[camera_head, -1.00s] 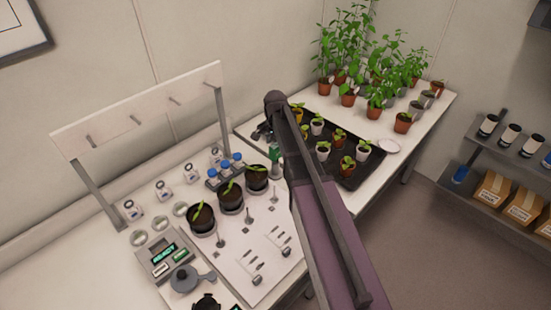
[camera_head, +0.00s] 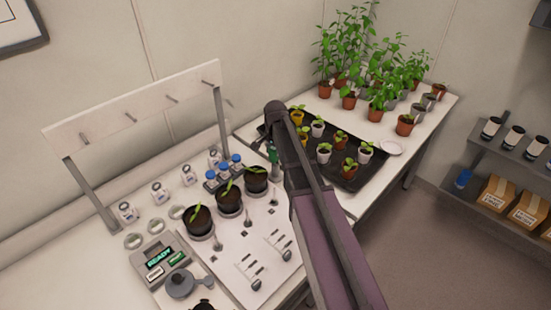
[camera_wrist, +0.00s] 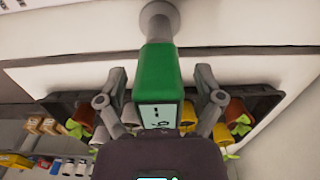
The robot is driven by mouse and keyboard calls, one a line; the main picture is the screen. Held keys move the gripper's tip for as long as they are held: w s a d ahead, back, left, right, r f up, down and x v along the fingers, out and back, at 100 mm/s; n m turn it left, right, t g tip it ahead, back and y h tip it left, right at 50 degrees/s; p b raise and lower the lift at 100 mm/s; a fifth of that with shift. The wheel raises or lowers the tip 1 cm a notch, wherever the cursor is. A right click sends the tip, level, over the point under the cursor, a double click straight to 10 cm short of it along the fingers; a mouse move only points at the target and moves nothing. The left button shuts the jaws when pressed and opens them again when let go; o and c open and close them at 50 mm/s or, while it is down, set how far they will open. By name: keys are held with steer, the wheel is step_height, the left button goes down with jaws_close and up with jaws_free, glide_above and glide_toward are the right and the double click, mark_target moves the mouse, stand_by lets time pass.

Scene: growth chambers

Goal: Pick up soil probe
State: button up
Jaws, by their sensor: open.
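The soil probe is a green handle with a small lit display (camera_wrist: 157,75), seen upside down in the wrist view. Its upper end in that view meets a grey round base. In the head view its green body (camera_head: 273,155) shows small beside my arm, at the back right of the white board. My gripper (camera_wrist: 161,72) is open, with one finger on each side of the green handle. A gap shows on both sides, and I see no clear contact. In the head view my arm hides most of the gripper.
Three dark pots with seedlings (camera_head: 229,200) stand left of the probe, with blue-capped bottles (camera_head: 223,172) behind. A black tray of small potted seedlings (camera_head: 347,180) lies to the right. A peg rack (camera_head: 140,105) rises at the back left. Small tools lie on the white board (camera_head: 232,262).

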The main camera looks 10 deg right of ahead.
jaws_close()
steer(key=shift+r, duration=0.15)
stand_by(0.4)
step_height(320, 180, up, 10)
steer(key=p, duration=1)
steer(key=shift+f, duration=0.2)
stand_by(0.5)
